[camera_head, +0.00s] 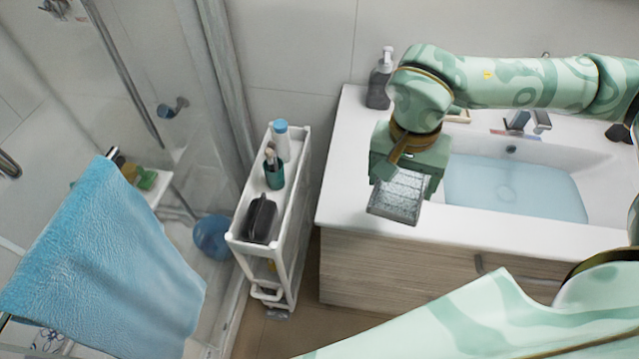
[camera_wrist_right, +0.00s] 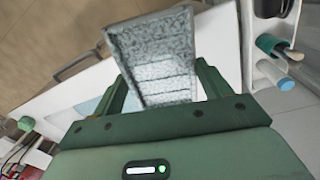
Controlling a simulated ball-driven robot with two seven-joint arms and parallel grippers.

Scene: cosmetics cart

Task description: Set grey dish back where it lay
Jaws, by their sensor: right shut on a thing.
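The grey dish (camera_head: 397,196) is a rectangular, speckled, ribbed soap dish. My right gripper (camera_head: 402,183) is shut on it, and the dish hangs below the jaws over the left front part of the white counter. In the right wrist view the dish (camera_wrist_right: 156,62) sits tilted between the two green fingers of the right gripper (camera_wrist_right: 165,85). I cannot tell how high above the counter it is. My left gripper is not in view.
A white sink (camera_head: 515,187) with water lies right of the dish. A dark soap bottle (camera_head: 379,80) stands behind the arm. A narrow white cart (camera_head: 291,200) at the left holds a blue-capped bottle (camera_head: 281,140), a teal cup (camera_head: 274,175) and a black case (camera_head: 261,218).

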